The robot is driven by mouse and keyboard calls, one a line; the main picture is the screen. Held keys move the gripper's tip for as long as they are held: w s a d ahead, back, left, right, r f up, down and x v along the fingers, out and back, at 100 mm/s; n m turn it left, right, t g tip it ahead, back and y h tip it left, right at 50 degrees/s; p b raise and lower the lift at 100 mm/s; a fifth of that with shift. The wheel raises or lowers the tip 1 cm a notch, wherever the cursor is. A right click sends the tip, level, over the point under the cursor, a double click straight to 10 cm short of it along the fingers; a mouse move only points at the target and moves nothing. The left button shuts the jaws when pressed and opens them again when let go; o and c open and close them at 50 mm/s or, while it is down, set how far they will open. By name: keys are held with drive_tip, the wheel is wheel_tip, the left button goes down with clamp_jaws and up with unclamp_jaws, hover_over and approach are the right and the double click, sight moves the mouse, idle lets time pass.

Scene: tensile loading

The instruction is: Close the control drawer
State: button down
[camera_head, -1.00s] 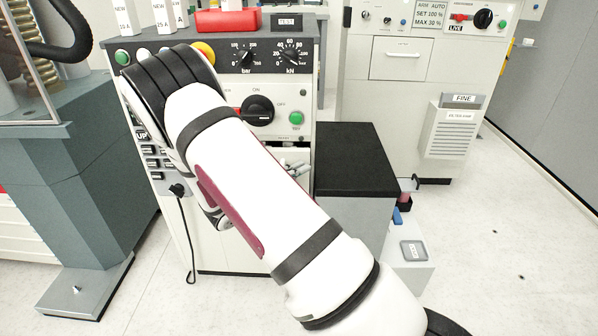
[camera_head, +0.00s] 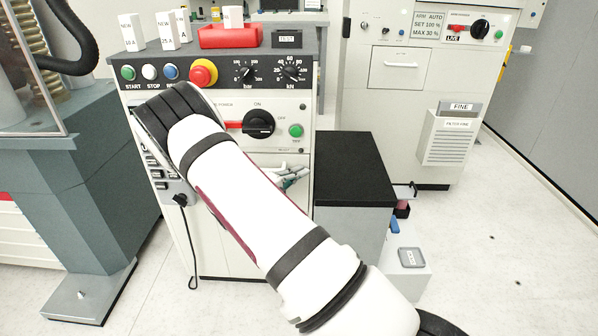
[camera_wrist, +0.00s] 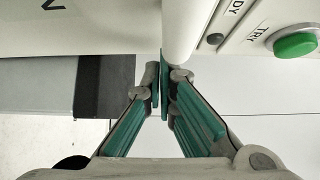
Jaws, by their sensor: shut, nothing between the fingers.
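The control cabinet (camera_head: 215,255) stands ahead, its front partly hidden by my arm. Its switch panel carries a black rotary switch (camera_head: 258,124) and a green TRY button (camera_head: 295,131), which also shows in the wrist view (camera_wrist: 295,44). Below it is a pale front (camera_head: 300,210) that I take for the control drawer; whether it stands out from the cabinet I cannot tell. My gripper (camera_head: 297,176) is at this front, below the green button. In the wrist view my gripper (camera_wrist: 164,75) has its green fingertips together and empty, close to a white rounded part (camera_wrist: 182,30); contact is unclear.
A black-topped box (camera_head: 352,170) stands against the cabinet's right side. A red tray (camera_head: 230,38) and white labelled boxes (camera_head: 132,32) sit on the cabinet. A grey machine base (camera_head: 75,180) is at left. Floor is clear at the right.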

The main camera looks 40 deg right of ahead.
drive_tip(key=s+a+p, duration=0.3)
drive_tip(key=a, duration=0.9)
drive_tip(key=shift+s, duration=0.35)
drive_tip(key=s+r+m+g+y, duration=0.7)
drive_tip(key=s+r+m+y, duration=0.2)
drive_tip(key=s+r+m, duration=1)
drive_tip(key=s+a+r+m+t+y, duration=0.2)
drive_tip(key=s+a+m+t+y, duration=0.15)
drive_tip(key=s+a+m, duration=0.45)
drive_tip(key=s+a+r+m+t+y, duration=0.2)
drive_tip(key=s+a+m+y, duration=0.3)
drive_tip(key=s+m, duration=0.6)
wheel_tip(320, 180, up, 23)
drive_tip(key=s+t+p, duration=0.1)
drive_tip(key=t+p, duration=0.2)
drive_tip(key=p, duration=1.8)
drive_tip(key=shift+n, duration=0.3)
drive_tip(key=shift+f+t, duration=0.1)
drive_tip(key=shift+t, duration=0.15)
